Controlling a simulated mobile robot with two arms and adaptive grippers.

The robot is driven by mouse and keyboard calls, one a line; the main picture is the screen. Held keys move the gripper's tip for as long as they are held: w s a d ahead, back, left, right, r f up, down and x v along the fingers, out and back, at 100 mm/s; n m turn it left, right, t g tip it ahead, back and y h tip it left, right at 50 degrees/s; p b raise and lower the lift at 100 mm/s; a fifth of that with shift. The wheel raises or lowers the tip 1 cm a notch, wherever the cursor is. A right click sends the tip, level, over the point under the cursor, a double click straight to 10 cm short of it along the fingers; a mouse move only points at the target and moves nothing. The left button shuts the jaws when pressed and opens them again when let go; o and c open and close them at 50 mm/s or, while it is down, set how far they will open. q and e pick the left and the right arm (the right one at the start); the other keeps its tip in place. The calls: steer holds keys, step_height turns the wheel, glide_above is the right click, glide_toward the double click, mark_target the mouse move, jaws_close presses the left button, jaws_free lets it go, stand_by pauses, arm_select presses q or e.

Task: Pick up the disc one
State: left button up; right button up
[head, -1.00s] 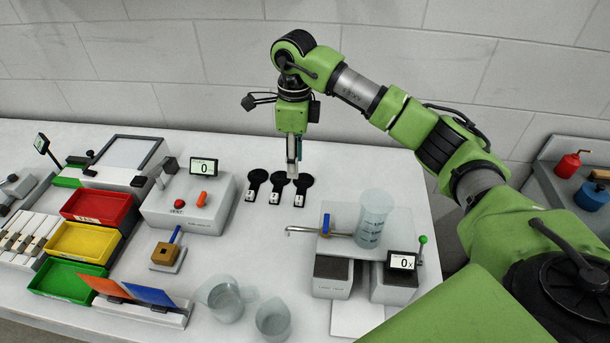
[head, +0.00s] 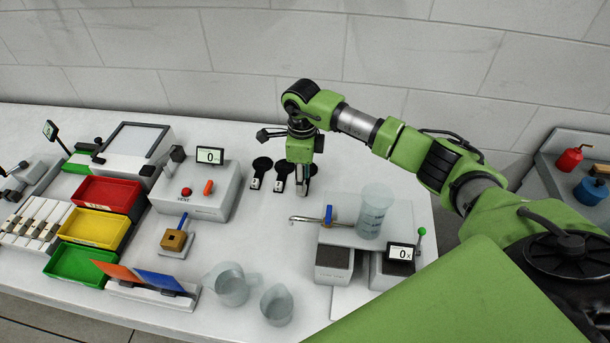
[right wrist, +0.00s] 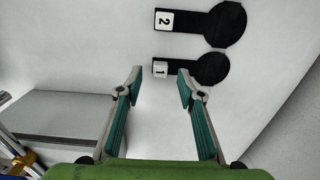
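Disc one (right wrist: 208,69) is a flat black paddle shape with a round end and a narrow tab bearing a white "1" label, lying on the white table. Disc two (right wrist: 226,24) lies beside it with a "2" label. In the head view disc one is the rightmost of three in a row, mostly hidden by my right gripper. My right gripper (right wrist: 160,76) is open and empty, with its fingertips apart near disc one's tab. It points down over the right end of the row in the head view (head: 303,190). My left gripper is not in view.
The third disc (head: 262,164) lies at the row's left end. A control box with a display (head: 193,200) stands left of the discs. A balance with a clear beaker (head: 374,212) is at front right. Two clear vessels (head: 229,288) stand at the front; coloured trays (head: 108,193) are left.

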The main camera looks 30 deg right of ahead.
steer(key=shift+f, duration=1.15)
steer(key=c, duration=0.9)
steer(key=shift+c, duration=0.2)
steer(key=shift+r, duration=0.15)
